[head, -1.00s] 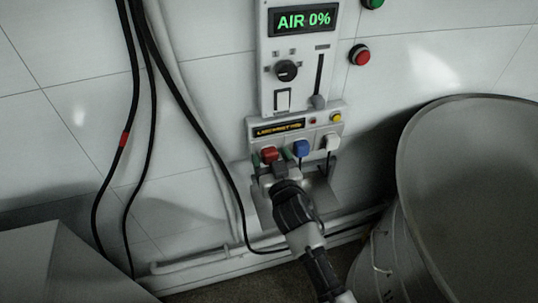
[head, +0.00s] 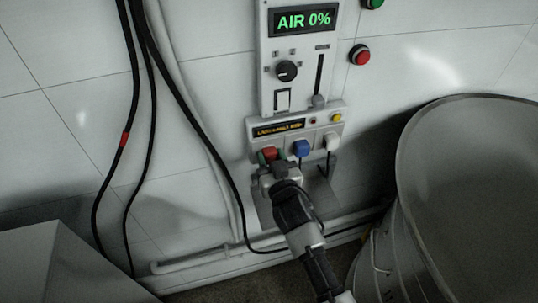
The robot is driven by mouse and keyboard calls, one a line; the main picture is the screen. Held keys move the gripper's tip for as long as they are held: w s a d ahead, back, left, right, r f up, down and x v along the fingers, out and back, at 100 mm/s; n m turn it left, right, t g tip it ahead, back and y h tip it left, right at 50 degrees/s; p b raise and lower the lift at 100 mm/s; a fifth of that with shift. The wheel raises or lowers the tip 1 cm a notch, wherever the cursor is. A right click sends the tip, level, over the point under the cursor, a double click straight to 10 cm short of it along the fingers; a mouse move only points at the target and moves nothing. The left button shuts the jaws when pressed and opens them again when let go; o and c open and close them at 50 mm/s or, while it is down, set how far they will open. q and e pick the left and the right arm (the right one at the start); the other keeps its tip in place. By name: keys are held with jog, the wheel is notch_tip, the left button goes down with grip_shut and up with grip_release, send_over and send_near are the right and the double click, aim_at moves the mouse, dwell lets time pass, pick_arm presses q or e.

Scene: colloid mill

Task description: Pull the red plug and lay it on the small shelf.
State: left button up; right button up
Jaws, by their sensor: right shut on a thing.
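The red plug (head: 269,153) is at the left of a row of plugs on the lower panel of the wall unit. A blue plug (head: 301,148) and a white plug (head: 331,142) sit to its right. The small shelf (head: 322,195) is a grey ledge below the plugs, partly hidden behind my right gripper and arm. My left gripper is not in view.
A control panel with an "AIR 0%" display (head: 304,20) is above the plugs. Black cables (head: 133,80) hang at the left. A large metal vessel (head: 465,200) stands close on the right. A pipe (head: 200,262) runs low along the wall.

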aim_at(271, 160)
jog(key=shift+s+d, duration=0.1)
jog(key=shift+s, duration=0.05)
jog(key=shift+p+v, duration=1.1)
jog(key=shift+v, duration=1.75)
jog(key=s+d+r+m+h, duration=0.1)
jog(key=s+d+r+h, duration=0.1)
jog(key=s+d, duration=0.4)
jog(key=s+d+r+m+h, duration=0.2)
jog(key=s+d, duration=0.4)
jog(key=d, duration=0.5)
notch_tip(271, 160, up, 2)
jog(key=shift+s+d+m+t+h, duration=0.2)
jog(key=shift+d+m+t+h, duration=0.15)
jog(key=shift+h, duration=0.45)
jog(key=shift+w, duration=0.1)
